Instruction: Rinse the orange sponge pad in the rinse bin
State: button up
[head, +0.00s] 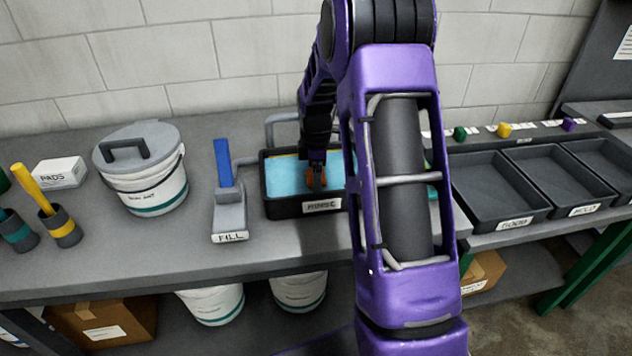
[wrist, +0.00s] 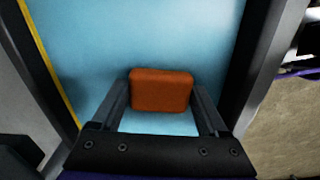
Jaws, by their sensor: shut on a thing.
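My gripper (wrist: 160,105) is shut on the orange sponge pad (wrist: 162,90), with one finger on each side of it. In the head view the pad (head: 318,184) shows as a small orange patch at my gripper (head: 317,170), over the rinse bin. The rinse bin (head: 322,205) is a black tray with a label on its front, filled with light blue water (head: 285,174). The wrist view shows the blue water (wrist: 150,35) around the pad. I cannot tell whether the pad touches the water. My arm hides the bin's right part.
Left of the bin stand a fill stand (head: 230,205) with a blue lever (head: 223,162), a lidded white bucket (head: 145,185) and a pads box (head: 60,173). Black trays (head: 497,218) stand at the right. The bench front (head: 150,262) is clear.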

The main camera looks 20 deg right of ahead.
dwell(0.3)
jog(key=shift+r+p, duration=0.95)
jog(key=shift+r, duration=2.5)
jog(key=s+a+r+m, duration=0.2)
jog(key=a+r+m, duration=0.4)
jog(key=a+m, duration=0.4)
jog(key=shift+a+r+m, duration=0.2)
jog(key=shift+a+m, duration=0.15)
jog(key=shift+m, duration=0.25)
